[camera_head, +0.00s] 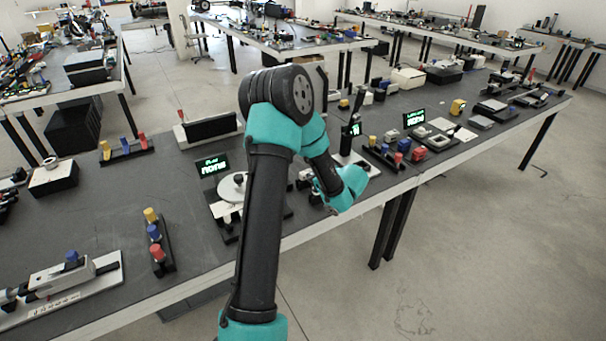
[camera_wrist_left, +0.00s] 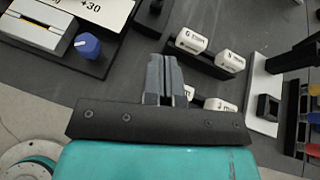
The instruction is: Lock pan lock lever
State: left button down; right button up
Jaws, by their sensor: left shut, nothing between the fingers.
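My left gripper (camera_wrist_left: 170,60) is shut and empty in the left wrist view, its two grey fingers side by side above the dark bench top. In the head view my left arm rises through the middle and bends down to the right, and its fingers are too hidden to make out. A station with a round white pan (camera_head: 232,187) stands left of the forearm, partly covered by it. Its display (camera_head: 212,166) has green lettering that seems to read NONE. I cannot pick out the pan lock lever with certainty. My right gripper is not in view.
White lettered cylinders (camera_wrist_left: 190,41) sit in a black holder beyond the fingertips. A blue faceted knob (camera_wrist_left: 88,45) lies to their left. A black-and-white stand (camera_wrist_left: 266,100) is at the right. Red, blue and yellow pieces (camera_head: 403,146) stand right of my wrist in the head view.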

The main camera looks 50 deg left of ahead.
pick_arm(q)
jog(key=a+r+x, duration=0.1)
jog(key=r+x, duration=0.1)
jog(key=x, duration=1)
jog(key=shift+s, duration=0.2)
